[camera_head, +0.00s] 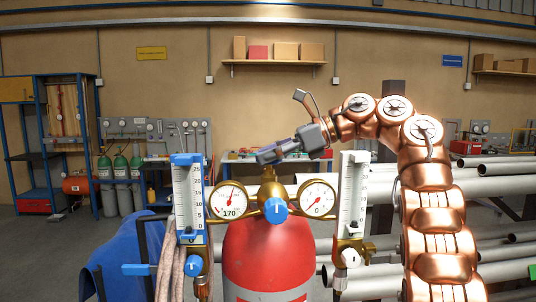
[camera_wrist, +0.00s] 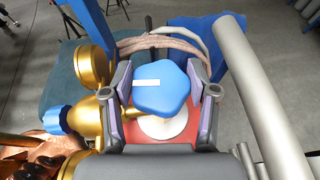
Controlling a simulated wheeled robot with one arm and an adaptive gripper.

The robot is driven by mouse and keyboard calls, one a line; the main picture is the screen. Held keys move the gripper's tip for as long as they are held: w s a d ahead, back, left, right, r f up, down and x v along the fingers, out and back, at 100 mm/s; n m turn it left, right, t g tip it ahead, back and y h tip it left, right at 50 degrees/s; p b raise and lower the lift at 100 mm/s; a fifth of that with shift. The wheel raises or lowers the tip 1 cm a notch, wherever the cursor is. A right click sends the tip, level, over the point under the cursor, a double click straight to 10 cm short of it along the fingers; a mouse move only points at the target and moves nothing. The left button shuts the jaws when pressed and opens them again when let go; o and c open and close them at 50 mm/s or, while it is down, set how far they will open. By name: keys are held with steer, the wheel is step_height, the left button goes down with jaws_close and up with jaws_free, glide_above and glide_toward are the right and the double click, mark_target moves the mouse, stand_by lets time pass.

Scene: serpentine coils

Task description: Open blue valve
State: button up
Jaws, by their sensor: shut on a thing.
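The blue valve (camera_wrist: 162,90) is a rounded, five-sided knob with a white stripe on top, seen from above in the wrist view. My gripper (camera_wrist: 160,82) has one finger on each side of it and is shut on it. In the head view my gripper (camera_head: 264,156) is at the brass fitting on top of the red cylinder (camera_head: 268,255). There the valve is mostly hidden by the fingers. A blue T-marked regulator knob (camera_head: 276,210) is on the front, below the gripper, apart from it.
Two round gauges, left (camera_head: 230,202) and right (camera_head: 318,200), flank the regulator. A blue-framed flowmeter (camera_head: 188,200) stands left, a white one (camera_head: 351,195) right. Grey pipes (camera_head: 500,165) lie on racks at right. A blue cloth-like object (camera_head: 125,255) is at lower left.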

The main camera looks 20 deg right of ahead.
steer(key=shift+r, duration=0.1)
steer(key=o, duration=1.2)
steer(key=shift+c, duration=0.2)
steer(key=shift+m+t+h, duration=1)
steer(key=shift+m+t, duration=0.7)
steer(key=shift+t, duration=0.1)
steer(key=shift+m+t+h, duration=1.7)
steer(key=shift+m, duration=0.4)
steer(key=shift+m+t+h, duration=0.5)
steer(key=shift+m+h, duration=0.4)
steer(key=shift+m+t+h, duration=0.3)
steer(key=shift+m+h, duration=0.5)
steer(key=shift+m+t+h, duration=0.3)
steer(key=shift+m+h, duration=1.7)
steer(key=shift+h, duration=0.4)
